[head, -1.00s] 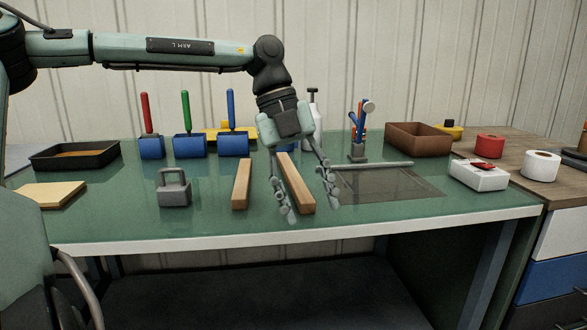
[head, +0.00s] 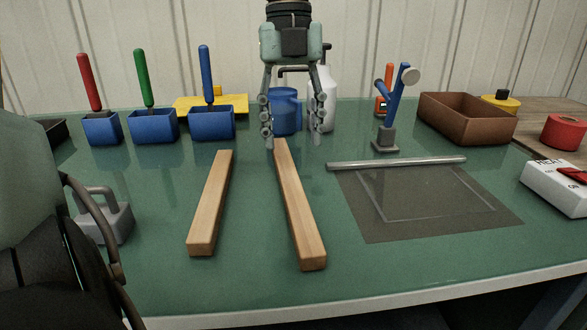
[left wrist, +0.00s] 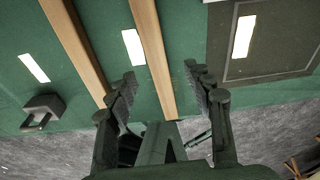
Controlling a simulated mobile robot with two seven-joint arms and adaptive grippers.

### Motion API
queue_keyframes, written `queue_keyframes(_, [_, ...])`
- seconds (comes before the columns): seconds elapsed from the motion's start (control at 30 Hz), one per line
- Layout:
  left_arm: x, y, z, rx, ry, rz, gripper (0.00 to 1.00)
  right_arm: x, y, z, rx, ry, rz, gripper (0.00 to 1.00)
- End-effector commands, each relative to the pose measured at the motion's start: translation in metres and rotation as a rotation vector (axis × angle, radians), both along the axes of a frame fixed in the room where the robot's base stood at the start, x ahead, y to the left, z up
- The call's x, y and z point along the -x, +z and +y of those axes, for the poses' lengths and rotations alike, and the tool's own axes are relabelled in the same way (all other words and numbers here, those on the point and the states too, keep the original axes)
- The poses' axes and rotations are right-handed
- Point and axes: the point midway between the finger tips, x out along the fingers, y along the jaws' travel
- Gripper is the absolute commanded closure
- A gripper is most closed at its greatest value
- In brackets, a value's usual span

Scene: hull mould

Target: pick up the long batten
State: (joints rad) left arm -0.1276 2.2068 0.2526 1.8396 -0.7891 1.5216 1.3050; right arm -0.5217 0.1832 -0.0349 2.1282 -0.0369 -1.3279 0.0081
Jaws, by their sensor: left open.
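The long batten (head: 300,205) is a pale wooden bar lying flat on the green bench, running away from me, right of a shorter batten (head: 211,205). My left gripper (head: 292,143) is open, pointing down, its two fingers apart at the batten's far end in the head view. In the left wrist view the long batten (left wrist: 153,55) runs between the open fingers (left wrist: 160,76), with the shorter batten (left wrist: 75,45) outside to the left. Nothing is held. I cannot tell the exact height of the fingertips above the bench. My right gripper is not in view.
A grey weight with a handle (head: 103,217) stands left of the battens. A dark mat (head: 400,225) with a grey rod (head: 397,163) lies to the right.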

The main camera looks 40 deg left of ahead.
Motion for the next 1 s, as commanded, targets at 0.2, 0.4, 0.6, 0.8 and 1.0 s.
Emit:
queue_keyframes(0.2, [0.002, -0.012, -0.001, -0.006, 0.0, 0.005, 0.48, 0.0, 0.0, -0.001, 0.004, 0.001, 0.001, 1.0])
queue_keyframes(0.4, [0.006, -0.034, -0.003, -0.005, 0.0, 0.005, 0.48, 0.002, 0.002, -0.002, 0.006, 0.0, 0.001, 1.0])
queue_keyframes(0.6, [0.012, -0.064, -0.005, -0.006, 0.0, 0.006, 0.48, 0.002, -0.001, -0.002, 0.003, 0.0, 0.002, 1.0])
queue_keyframes(0.8, [0.013, -0.076, -0.006, -0.006, 0.003, 0.002, 0.48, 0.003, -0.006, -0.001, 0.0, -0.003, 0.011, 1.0])
queue_keyframes(1.0, [0.013, -0.076, -0.006, -0.006, 0.003, 0.002, 0.51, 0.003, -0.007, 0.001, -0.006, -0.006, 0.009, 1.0])
